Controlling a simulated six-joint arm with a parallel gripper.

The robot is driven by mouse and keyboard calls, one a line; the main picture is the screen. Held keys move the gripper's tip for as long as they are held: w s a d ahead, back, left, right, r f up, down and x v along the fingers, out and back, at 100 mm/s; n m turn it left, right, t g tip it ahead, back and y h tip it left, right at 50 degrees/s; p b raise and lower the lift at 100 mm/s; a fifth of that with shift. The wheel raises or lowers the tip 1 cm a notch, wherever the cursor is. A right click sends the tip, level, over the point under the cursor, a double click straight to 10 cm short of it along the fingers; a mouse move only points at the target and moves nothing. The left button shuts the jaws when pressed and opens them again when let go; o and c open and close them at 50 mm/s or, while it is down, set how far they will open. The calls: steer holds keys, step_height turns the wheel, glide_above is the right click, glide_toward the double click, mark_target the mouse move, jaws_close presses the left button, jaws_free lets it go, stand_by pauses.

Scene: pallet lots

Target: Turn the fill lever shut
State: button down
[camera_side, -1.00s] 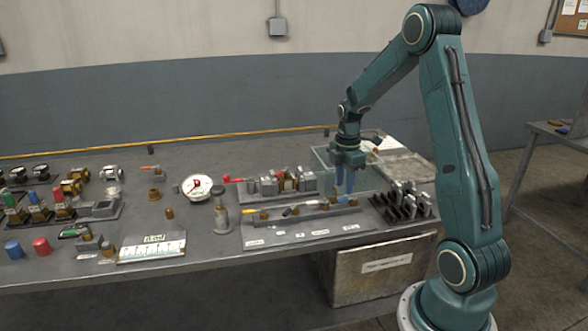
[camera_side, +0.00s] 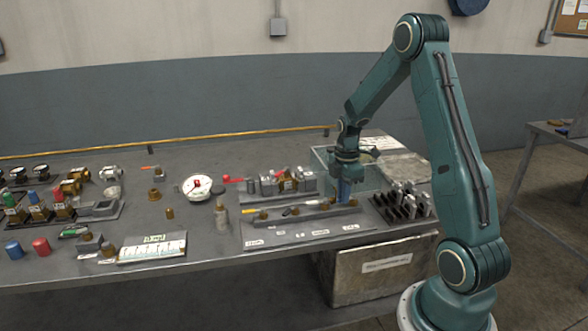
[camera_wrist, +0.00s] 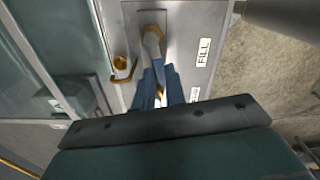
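My gripper (camera_side: 346,190) is low over the right end of the valve rail (camera_side: 290,216) in the side view. In the wrist view its blue fingers (camera_wrist: 160,86) point at a grey lever (camera_wrist: 151,38) on a plate beside the label FILL (camera_wrist: 203,52). The fingers are close together, with a small yellow and white bit showing between them. The lever's near end reaches the fingertips; I cannot tell whether they grip it. A brass fitting (camera_wrist: 122,68) is just left of the lever. The fingers hide the lever's end in the side view.
A clear-walled tank (camera_side: 325,160) stands close behind the gripper. A rack of dark slots (camera_side: 402,206) is to its right. A red-handled valve block (camera_side: 280,183) and a round gauge (camera_side: 198,187) stand to the left. A grey box (camera_side: 385,268) is below the bench edge.

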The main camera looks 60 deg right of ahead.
steer(key=shift+w+d+m, duration=0.2)
steer(key=shift+m, duration=0.45)
steer(key=shift+w+d+m, duration=0.15)
steer(key=shift+m, duration=0.5)
steer(key=c, duration=1.5)
jaws_free()
steer(key=shift+o, duration=0.2)
steer(key=shift+a+n, duration=0.1)
steer(key=shift+n, duration=0.2)
